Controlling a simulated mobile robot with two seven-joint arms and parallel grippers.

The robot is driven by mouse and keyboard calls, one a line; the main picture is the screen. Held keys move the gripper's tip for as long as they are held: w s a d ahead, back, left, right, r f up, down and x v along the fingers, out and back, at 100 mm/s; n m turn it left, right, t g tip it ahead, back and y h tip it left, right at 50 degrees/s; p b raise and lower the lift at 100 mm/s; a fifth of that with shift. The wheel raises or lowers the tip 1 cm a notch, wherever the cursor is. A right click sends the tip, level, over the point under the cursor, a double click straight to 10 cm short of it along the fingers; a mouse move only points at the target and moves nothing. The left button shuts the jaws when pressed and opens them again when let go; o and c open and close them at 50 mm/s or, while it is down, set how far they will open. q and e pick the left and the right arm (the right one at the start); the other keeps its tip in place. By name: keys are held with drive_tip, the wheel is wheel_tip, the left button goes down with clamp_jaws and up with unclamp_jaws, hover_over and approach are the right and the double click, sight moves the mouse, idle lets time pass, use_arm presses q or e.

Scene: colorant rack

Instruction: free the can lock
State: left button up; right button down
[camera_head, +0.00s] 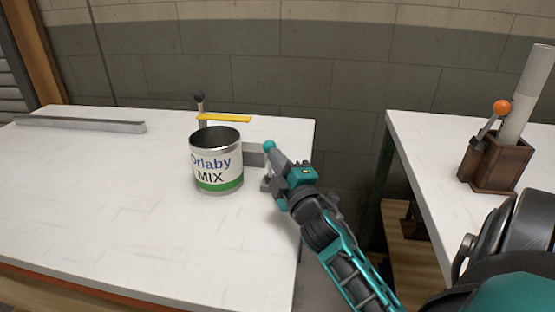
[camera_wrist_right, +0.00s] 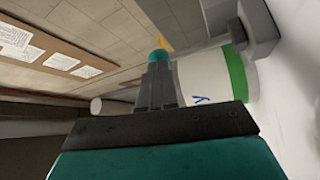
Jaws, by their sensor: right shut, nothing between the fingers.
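A white can (camera_head: 217,172) with a green band and "Orlaby MIX" on its label stands upright and open-topped on the left table. Behind it is a holder with a black-knobbed lever (camera_head: 200,108), a yellow bar (camera_head: 224,118) beside the can's far rim, and a grey block (camera_head: 254,155) at its right. I cannot tell which part locks the can. My right gripper (camera_head: 271,150) is shut and empty, its teal tip just right of the can, near the grey block. Contact is unclear. In the right wrist view, the can (camera_wrist_right: 205,80) is partly hidden behind the fingers (camera_wrist_right: 158,72). My left gripper is out of view.
A metal rail (camera_head: 80,124) lies at the back of the white left table (camera_head: 110,200). A second table (camera_head: 430,150), across a gap at right, bears a brown wooden holder (camera_head: 499,174) and an orange-knobbed lever (camera_head: 501,108). The left table's front is clear.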

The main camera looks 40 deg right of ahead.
use_arm(q)
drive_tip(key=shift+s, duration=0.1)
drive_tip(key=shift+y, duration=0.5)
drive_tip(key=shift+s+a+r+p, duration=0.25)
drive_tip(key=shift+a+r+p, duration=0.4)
drive_tip(key=shift+p, duration=0.9)
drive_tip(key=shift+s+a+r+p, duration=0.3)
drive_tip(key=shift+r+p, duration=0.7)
drive_tip(key=shift+p, duration=0.5)
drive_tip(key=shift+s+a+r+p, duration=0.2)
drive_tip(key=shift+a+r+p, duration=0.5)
drive_tip(key=shift+p, duration=0.85)
use_arm(e)
drive_tip(key=shift+w+a+r+n+g+y, duration=0.1)
drive_tip(key=shift+w+a+n+g+y, duration=0.2)
drive_tip(key=shift+w+a+n+g, duration=0.35)
drive_tip(key=shift+w+a+r+n+g+y, duration=0.1)
drive_tip(key=shift+w+a+n+g+y, duration=0.25)
drive_tip(key=shift+w+a+n, duration=0.55)
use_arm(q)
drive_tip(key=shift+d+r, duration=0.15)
use_arm(e)
drive_tip(key=shift+w+d+n, duration=0.15)
drive_tip(key=shift+w+n, duration=0.1)
